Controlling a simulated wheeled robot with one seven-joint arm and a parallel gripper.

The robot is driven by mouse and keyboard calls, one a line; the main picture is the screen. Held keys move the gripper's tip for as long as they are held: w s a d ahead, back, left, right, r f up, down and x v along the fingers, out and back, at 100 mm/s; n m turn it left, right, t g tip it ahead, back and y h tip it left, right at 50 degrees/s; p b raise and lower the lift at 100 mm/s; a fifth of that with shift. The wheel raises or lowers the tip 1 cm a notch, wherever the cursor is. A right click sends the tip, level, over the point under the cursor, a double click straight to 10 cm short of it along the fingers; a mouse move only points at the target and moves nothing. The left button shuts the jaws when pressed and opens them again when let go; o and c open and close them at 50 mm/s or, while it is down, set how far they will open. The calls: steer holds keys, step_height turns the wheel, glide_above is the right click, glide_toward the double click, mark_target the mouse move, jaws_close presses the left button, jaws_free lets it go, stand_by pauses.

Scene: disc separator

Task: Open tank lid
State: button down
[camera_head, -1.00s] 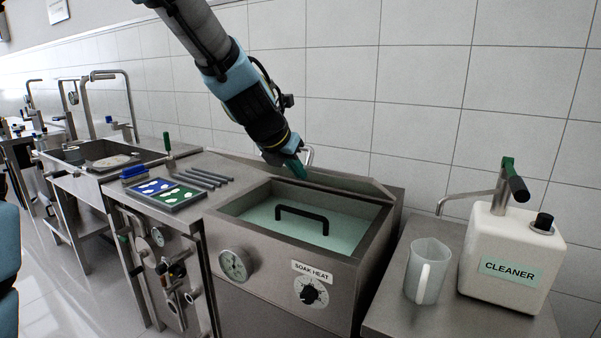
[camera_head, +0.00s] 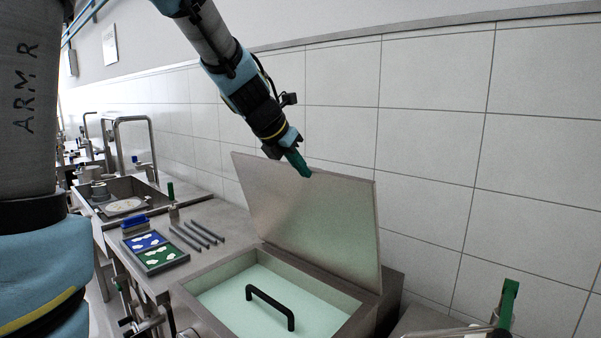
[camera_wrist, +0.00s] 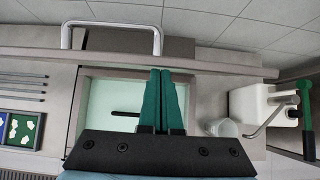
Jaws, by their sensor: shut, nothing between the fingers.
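The tank lid (camera_head: 310,220) is a grey metal panel standing steeply raised at the back of the tank (camera_head: 345,325). The tank is open, with pale green liquid and a black handle (camera_head: 270,305) inside. In the wrist view the lid (camera_wrist: 225,68) shows nearly edge-on, with a silver bar handle (camera_wrist: 110,25) on its far side. My gripper (camera_head: 305,172) has green fingers, shut and empty, at the lid's top edge. The fingers (camera_wrist: 163,72) point toward the lid edge in the wrist view. I cannot tell whether they touch it.
A tiled wall (camera_head: 430,130) stands behind the lid. To the left are a tray with blue and green panels (camera_head: 155,248), grey rods (camera_head: 197,235) and a sink (camera_head: 115,195). To the right, the wrist view shows a clear jug (camera_wrist: 222,127) and a white cleaner container (camera_wrist: 255,103).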

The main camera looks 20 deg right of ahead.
steer(key=shift+w+d+r+p, duration=0.15)
steer(key=shift+w+d+r, duration=0.25)
steer(key=shift+d, duration=0.45)
steer(key=shift+w+d+r+p, duration=0.15)
steer(key=shift+w+d, duration=0.35)
steer(key=shift+d, duration=0.35)
steer(key=shift+w+d+r+p, duration=0.15)
steer(key=shift+w+d+r, duration=0.25)
steer(key=shift+d, duration=0.45)
steer(key=shift+f, duration=0.15)
